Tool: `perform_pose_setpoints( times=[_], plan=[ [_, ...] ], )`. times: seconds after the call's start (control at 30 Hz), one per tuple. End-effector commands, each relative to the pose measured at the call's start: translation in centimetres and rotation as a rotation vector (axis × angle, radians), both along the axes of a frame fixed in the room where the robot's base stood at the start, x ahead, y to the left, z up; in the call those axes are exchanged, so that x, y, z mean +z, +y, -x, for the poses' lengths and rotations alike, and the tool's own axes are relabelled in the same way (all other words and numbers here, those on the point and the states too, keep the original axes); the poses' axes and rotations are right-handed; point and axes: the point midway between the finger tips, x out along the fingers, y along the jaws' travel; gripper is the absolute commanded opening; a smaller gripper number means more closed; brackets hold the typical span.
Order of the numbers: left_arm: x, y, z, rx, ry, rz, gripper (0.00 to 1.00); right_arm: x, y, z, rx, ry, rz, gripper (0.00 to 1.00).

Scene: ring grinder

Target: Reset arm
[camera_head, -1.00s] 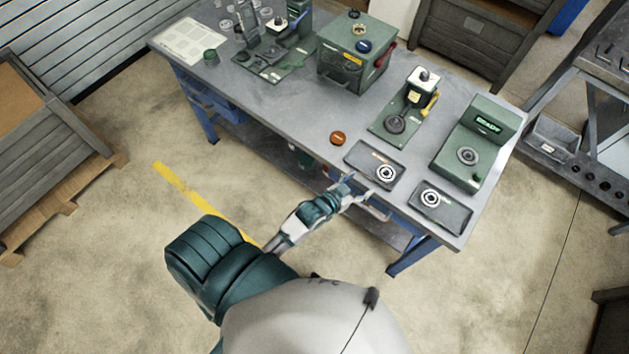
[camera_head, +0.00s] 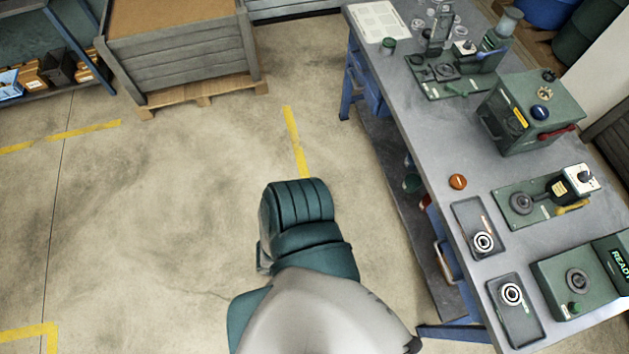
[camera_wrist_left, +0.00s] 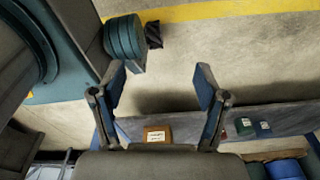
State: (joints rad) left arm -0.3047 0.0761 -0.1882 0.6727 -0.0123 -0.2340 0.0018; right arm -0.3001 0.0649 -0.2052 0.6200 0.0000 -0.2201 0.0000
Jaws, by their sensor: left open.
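My left gripper (camera_wrist_left: 161,78) is open and empty in the left wrist view. Its two blue-padded fingers are spread wide apart, with concrete floor behind them. No gripper shows in the head view now. There, a teal and white part of my own body (camera_head: 300,215) stands over the floor, left of the workbench (camera_head: 430,140). My right gripper is in neither view.
Two dark trays, one (camera_head: 478,217) behind the other (camera_head: 530,325), each hold a ring near the bench's left edge. An orange round piece (camera_head: 457,182) and green machines (camera_head: 535,115) stand on the bench. A wooden crate (camera_head: 190,50) stands at the back left. The floor between is clear.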

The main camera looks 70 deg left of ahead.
Motion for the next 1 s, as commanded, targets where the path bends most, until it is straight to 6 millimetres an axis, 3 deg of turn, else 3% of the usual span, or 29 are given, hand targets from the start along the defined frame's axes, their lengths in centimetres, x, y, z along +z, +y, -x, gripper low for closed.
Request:
perform_pose_setpoints(
  times=[0.03, 0.13, 0.37, 0.57, 1.0],
  plan=[
    [-0.2, 0.1, 1.1, -0.001, 0.02, -0.003, 0.74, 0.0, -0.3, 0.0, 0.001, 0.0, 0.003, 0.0],
    [-0.4, 0.3, 2.1, -0.002, 0.035, -0.007, 0.74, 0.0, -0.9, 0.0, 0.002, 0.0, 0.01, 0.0],
    [-0.6, 0.4, 2.1, -0.003, 0.036, -0.004, 0.74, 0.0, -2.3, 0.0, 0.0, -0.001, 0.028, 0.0],
    [-3.0, 0.5, 2.2, -0.003, 0.037, -0.002, 0.74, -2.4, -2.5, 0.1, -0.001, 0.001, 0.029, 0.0],
    [-2.9, 0.5, 2.2, -0.004, 0.037, -0.002, 0.74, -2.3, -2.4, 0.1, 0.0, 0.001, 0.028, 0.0]
  ],
)
